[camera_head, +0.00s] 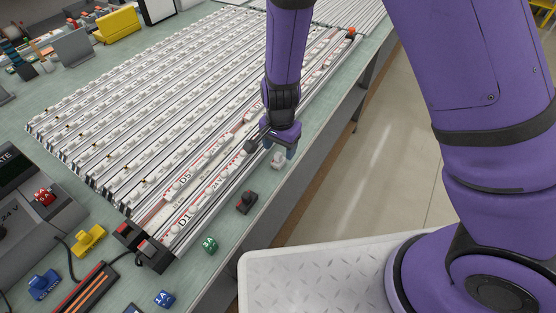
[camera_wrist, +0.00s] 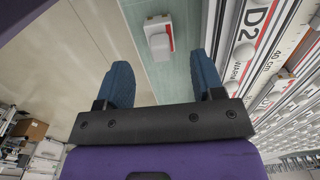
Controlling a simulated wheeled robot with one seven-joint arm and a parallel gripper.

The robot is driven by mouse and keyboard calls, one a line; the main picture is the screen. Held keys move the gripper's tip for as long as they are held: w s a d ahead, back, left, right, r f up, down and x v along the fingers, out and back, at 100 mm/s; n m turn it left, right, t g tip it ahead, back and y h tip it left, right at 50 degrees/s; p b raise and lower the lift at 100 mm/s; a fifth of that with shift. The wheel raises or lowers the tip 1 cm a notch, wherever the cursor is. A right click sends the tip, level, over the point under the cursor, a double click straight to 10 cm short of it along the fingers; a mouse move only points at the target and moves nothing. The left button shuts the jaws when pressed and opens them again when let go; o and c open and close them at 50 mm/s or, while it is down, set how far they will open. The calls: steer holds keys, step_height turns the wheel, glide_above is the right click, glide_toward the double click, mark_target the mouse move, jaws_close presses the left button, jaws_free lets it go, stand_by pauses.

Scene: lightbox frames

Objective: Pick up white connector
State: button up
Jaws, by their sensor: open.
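The white connector (camera_wrist: 157,30) is a small white block with a red stripe along one side. In the wrist view it lies on the green table top (camera_wrist: 172,75), ahead of my fingertips and between their lines. In the head view the white connector (camera_head: 278,161) sits near the table's right edge, just below my gripper. My gripper (camera_wrist: 160,72) has two blue fingers spread apart with nothing between them. In the head view my gripper (camera_head: 290,151) is partly hidden by my own wrist.
Long rails with rows of white parts (camera_head: 170,110) cover the table left of the connector. The table drops to open floor (camera_head: 380,150) on the right.

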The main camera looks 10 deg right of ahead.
mark_target(278, 154)
steer(key=f, duration=0.5)
steer(key=shift+s+a, duration=0.15)
steer(key=shift+a, duration=0.1)
steer(key=shift+r, duration=0.1)
steer(key=c, duration=1)
